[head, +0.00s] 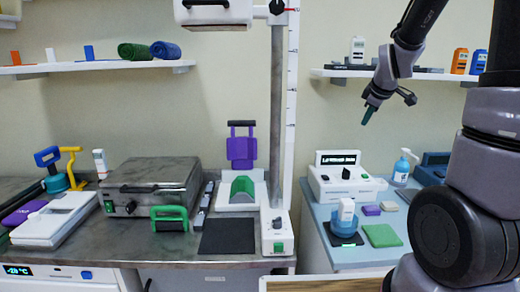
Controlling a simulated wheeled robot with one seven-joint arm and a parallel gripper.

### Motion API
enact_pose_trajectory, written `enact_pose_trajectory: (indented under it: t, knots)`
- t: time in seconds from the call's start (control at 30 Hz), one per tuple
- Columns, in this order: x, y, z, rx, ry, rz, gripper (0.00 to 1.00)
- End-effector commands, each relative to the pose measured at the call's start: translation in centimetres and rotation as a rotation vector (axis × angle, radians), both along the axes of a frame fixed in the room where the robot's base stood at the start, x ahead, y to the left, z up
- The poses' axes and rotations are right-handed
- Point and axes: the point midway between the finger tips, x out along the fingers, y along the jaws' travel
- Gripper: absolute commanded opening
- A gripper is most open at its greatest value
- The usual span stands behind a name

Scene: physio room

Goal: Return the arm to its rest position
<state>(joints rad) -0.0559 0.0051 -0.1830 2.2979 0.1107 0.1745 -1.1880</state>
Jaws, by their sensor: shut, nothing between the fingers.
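My gripper (368,115) is at the upper right in the head view, in the air in front of the wall and below the right-hand shelf. It is shut, with its fingers pointing down and to the left. Nothing shows between the fingers. My arm comes in from the right side and bends down to the gripper from the top. The gripper touches nothing that I can see.
A blue table (368,257) below holds a white console (345,184), a bottle and a green pad. A right shelf (335,73) carries bottles close to my arm. A grey post (277,115) stands left. A steel counter (150,246) holds several devices.

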Motion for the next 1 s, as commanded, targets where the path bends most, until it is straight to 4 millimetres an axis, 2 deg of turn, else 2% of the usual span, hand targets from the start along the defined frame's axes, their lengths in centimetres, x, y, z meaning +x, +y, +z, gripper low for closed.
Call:
enact_pose_trajectory:
  t: [0.03, 0.2, 0.4, 0.53, 0.6, 0.7, 1.0]
  knots:
    - [-1.8, 0.9, 2.0, 0.087, -0.012, -0.067, 0.00]
    - [-8.6, 4.0, 6.4, 0.397, 0.008, -0.325, 0.00]
    - [-17.1, 7.1, 9.6, 0.706, 0.062, -0.625, 0.00]
    - [-21.4, 8.5, 10.3, 0.845, 0.096, -0.783, 0.00]
    - [-23.0, 9.0, 10.4, 0.893, 0.112, -0.845, 0.00]
    - [-24.3, 9.4, 10.4, 0.934, 0.124, -0.900, 0.00]
    - [-24.8, 9.6, 10.4, 0.950, 0.132, -0.924, 0.00]
